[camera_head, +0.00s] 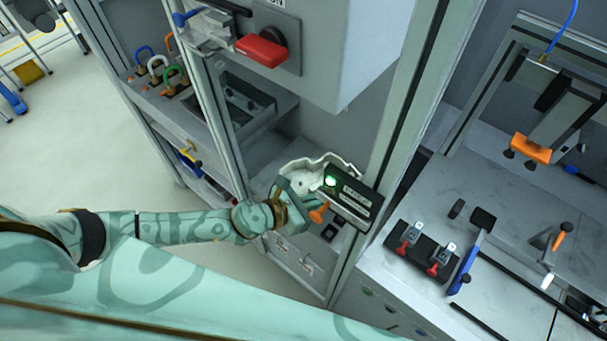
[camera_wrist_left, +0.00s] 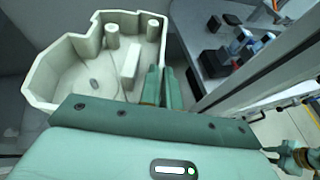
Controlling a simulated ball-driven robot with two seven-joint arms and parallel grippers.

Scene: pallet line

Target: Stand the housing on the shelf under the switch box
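The housing is a cream-white, open, shallow casting with uneven walls. In the head view the housing (camera_head: 303,172) is in front of the grey cabinet bay, partly hidden by my gripper and a black panel. In the left wrist view the housing (camera_wrist_left: 85,75) shows its inside, with posts and a block. My left gripper (camera_head: 298,199) is at the housing's near side; its fingers (camera_wrist_left: 161,85) are close together on the wall. The switch box (camera_head: 365,45), with a red switch, is above. The shelf (camera_head: 262,135) is below it, left of the housing. A possible right gripper (camera_wrist_left: 292,157) shows small at the wrist view's edge.
A metal post (camera_head: 405,105) stands right of the housing. The black panel (camera_head: 350,197) with a green light overlaps the housing's right side. A workbench (camera_head: 400,285) with clamps and fixtures is at right. Floor is open at far left.

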